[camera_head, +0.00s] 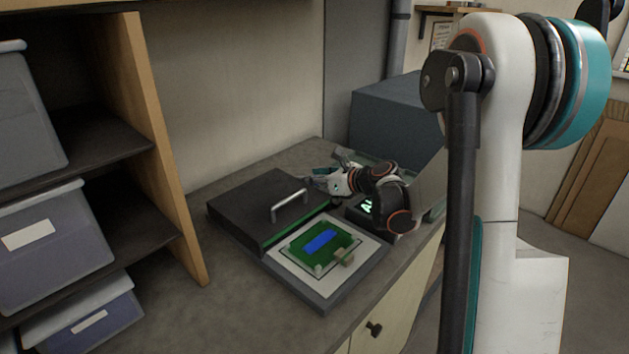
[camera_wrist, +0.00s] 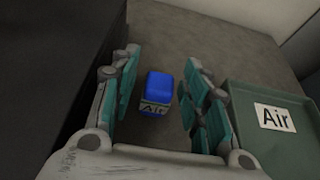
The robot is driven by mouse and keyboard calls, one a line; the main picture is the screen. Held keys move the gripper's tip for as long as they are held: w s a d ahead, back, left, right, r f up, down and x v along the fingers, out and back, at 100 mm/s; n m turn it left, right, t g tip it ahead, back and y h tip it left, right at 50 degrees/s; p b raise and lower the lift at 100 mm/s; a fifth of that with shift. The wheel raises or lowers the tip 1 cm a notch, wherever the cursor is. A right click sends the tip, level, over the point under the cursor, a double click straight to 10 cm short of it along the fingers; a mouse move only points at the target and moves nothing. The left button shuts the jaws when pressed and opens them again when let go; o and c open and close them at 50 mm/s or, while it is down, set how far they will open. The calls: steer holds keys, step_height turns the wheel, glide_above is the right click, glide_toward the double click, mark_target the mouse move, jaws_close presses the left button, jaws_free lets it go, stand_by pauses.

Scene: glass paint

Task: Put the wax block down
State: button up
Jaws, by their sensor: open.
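A blue block with a label reading "Air" (camera_wrist: 158,88), which I take to be the wax block, sits between the fingers of my gripper in the wrist view. My gripper (camera_wrist: 160,95) is open, with a gap between the block and the fingers on both sides. The block appears to rest on the grey worktop (camera_wrist: 185,30). In the head view my gripper (camera_head: 325,178) is low over the back of the worktop, and I cannot make out the block there.
A green tray labelled "Air" (camera_wrist: 290,146) stands right of my gripper. A dark box with a metal handle (camera_head: 250,205) lies at left. In front, a board (camera_head: 327,286) bears a green panel with a blue patch (camera_head: 319,242). Shelves with bins (camera_head: 45,240) stand far left.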

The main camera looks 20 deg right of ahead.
steer(key=p+v, duration=0.3)
steer(key=v, duration=0.9)
steer(key=shift+d, duration=0.1)
